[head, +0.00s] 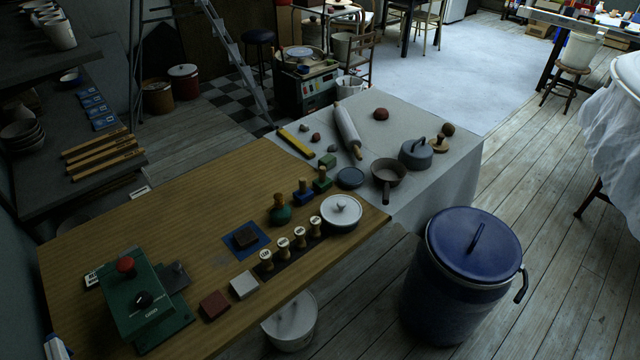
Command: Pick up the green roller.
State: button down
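No thing in the head view is plainly a green roller. A rounded green piece with a wooden knob (280,213) stands on the wooden table, left of the white lidded pot. A smaller green block with a wooden handle (322,183) stands near the table's far right edge. A small green block (327,161) lies on the pale table just beyond. I cannot tell which of these, if any, is the roller. A rolling pin (348,130) on the pale table is whitish, not green. My gripper is not in view.
The wooden table (190,200) is clear at its far left and middle. Near the green pieces are a blue handled block (303,194), a white lidded pot (341,211) and several stamps. A green machine (140,302) stands front left. A blue-lidded bin (470,246) stands on the floor.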

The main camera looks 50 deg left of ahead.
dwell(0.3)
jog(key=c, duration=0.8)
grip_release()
